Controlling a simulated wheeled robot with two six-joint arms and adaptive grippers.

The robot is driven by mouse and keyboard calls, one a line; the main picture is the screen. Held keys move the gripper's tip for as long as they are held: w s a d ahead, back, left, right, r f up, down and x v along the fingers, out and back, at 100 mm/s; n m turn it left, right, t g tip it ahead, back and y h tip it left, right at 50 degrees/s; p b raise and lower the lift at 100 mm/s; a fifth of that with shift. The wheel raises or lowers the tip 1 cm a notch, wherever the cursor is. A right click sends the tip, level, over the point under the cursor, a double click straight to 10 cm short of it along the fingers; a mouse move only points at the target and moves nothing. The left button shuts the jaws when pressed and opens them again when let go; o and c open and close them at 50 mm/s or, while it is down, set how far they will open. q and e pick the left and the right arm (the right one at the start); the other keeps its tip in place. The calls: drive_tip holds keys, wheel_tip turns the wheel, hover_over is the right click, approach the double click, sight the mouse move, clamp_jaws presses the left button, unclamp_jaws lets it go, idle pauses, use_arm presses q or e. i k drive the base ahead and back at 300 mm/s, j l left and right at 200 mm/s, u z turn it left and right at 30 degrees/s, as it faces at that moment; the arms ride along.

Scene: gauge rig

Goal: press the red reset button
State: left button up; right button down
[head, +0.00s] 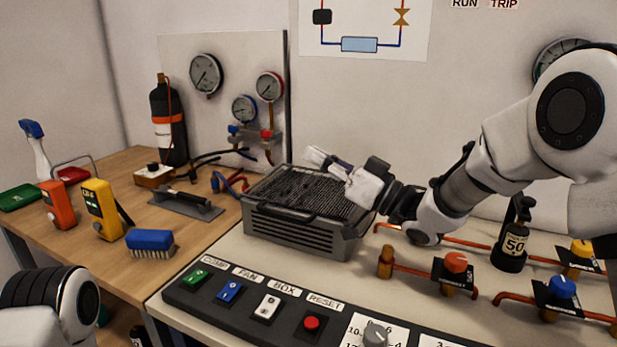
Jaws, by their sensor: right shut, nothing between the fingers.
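The red reset button (312,323) sits on the dark switch strip at the front edge of the bench, under a RESET label (324,302). It is round and stands right of the white BOX switch. My right gripper (318,158) is shut and empty, reaching left above the grey finned unit, behind and well above the button. Whether it touches the unit cannot be told. Of my left arm, only a part (50,305) shows at the lower left; its gripper is out of view.
Beside the button are a green switch (196,276), a blue switch (230,291), the white switch (266,307) and a grey knob (375,336). The finned unit (300,228) stands behind the strip.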

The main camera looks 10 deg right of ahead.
sight(311, 323)
drive_tip(key=k+j, duration=0.15)
drive_tip(key=k, duration=0.35)
drive_tip(key=k+j, duration=0.1)
drive_tip(key=k, duration=0.35)
